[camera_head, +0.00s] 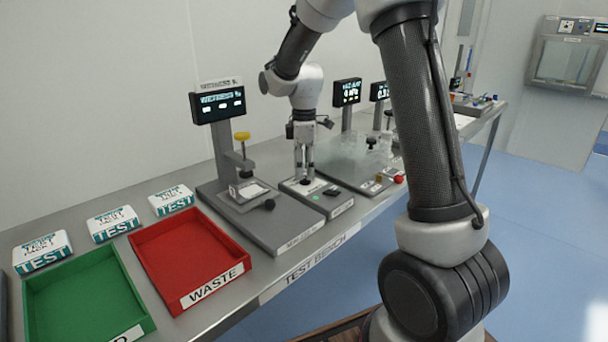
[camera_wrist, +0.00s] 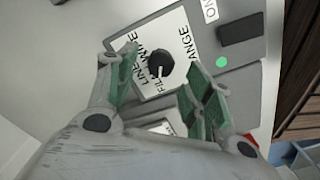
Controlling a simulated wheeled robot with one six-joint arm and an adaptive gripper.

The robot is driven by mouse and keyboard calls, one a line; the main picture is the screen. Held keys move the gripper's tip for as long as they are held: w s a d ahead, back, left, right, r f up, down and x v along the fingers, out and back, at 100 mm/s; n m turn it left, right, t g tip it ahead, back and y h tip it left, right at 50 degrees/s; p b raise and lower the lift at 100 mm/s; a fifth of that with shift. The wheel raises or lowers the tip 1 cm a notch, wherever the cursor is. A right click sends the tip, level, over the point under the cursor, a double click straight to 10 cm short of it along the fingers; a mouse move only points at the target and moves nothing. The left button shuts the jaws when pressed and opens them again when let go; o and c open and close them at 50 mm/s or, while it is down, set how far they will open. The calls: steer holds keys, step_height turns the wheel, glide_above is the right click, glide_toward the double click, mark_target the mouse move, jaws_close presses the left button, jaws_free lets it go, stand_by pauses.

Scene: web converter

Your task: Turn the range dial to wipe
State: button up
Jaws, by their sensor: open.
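The range dial is a round black knob (camera_wrist: 160,66) on a white label plate (camera_wrist: 140,50) in the wrist view. Words around it read LINER, WIPE, FIL (partly hidden) and RANGE. A pale pointer mark on the knob faces down in the picture, toward FIL. My gripper (camera_wrist: 163,78) is open, with one green-padded finger left of the knob and the other to its lower right. Both fingers look apart from the knob. In the head view my gripper (camera_head: 304,172) points straight down over the dial (camera_head: 305,181); the exact height is unclear.
Beside the dial are a green light (camera_wrist: 222,62) and a black switch (camera_wrist: 240,29). On the left stands a tester with a screen (camera_head: 218,103) and yellow knob (camera_head: 242,137). A red WASTE tray (camera_head: 240,268), a green tray (camera_head: 140,328) and white TEST packs (camera_head: 113,222) lie further left.

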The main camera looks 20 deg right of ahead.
mark_target(305, 180)
steer(key=shift+f, duration=1.25)
steer(key=shift+c, duration=0.2)
steer(key=c, duration=1)
steer(key=shift+o, duration=0.2)
